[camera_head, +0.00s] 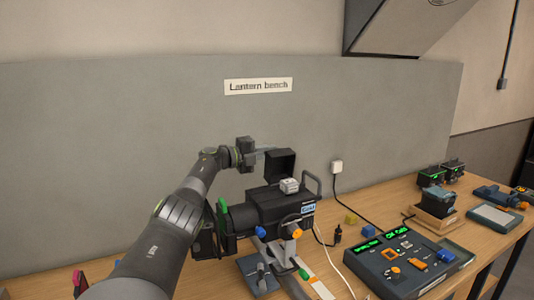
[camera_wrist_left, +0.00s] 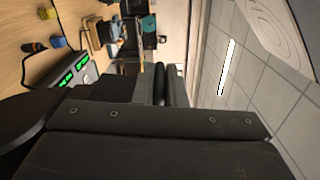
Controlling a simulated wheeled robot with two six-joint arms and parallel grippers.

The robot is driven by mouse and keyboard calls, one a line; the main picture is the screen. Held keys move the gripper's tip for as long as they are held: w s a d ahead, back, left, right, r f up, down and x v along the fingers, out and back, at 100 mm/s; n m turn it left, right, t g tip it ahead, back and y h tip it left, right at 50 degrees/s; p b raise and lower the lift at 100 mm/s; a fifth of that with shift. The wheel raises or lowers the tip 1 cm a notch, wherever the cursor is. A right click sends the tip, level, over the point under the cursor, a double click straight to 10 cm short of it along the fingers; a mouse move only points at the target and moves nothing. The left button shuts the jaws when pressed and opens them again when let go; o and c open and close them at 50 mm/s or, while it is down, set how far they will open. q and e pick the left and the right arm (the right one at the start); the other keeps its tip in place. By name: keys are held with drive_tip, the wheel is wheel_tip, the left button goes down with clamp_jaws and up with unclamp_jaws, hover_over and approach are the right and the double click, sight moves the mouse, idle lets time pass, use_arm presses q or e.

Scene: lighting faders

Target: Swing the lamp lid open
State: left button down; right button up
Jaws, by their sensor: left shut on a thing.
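The lamp (camera_head: 268,212) is a black lantern body on a stand on the bench, with a blue knob, an orange knob and a handle at its right. Its lid (camera_head: 280,164) is a black square plate standing raised above the lamp's top. My left gripper (camera_head: 262,150) is at the upper left edge of the lid, shut on it, with the arm reaching over from the left. The grip itself is small and partly hidden in the head view. In the left wrist view the gripper fingers (camera_wrist_left: 166,85) show close up, and the lid is hard to make out. My right gripper is not in view.
A control console (camera_head: 408,262) with green displays stands to the right of the lamp. Yellow (camera_head: 351,218) and blue (camera_head: 368,228) blocks lie behind it. A cable runs from a wall socket (camera_head: 337,166). A grey wall panel (camera_head: 150,140) rises behind the lamp.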

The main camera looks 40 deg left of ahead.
use_arm(q)
drive_tip(key=c, duration=1.5)
unclamp_jaws()
drive_tip(key=shift+w+d, duration=0.1)
drive_tip(key=shift+w, duration=0.05)
drive_tip(key=b+v, duration=0.7)
drive_tip(key=v, duration=1)
drive_tip(key=shift+s+f, duration=0.1)
drive_tip(key=shift+s, duration=0.1)
drive_tip(key=shift+c, duration=0.3)
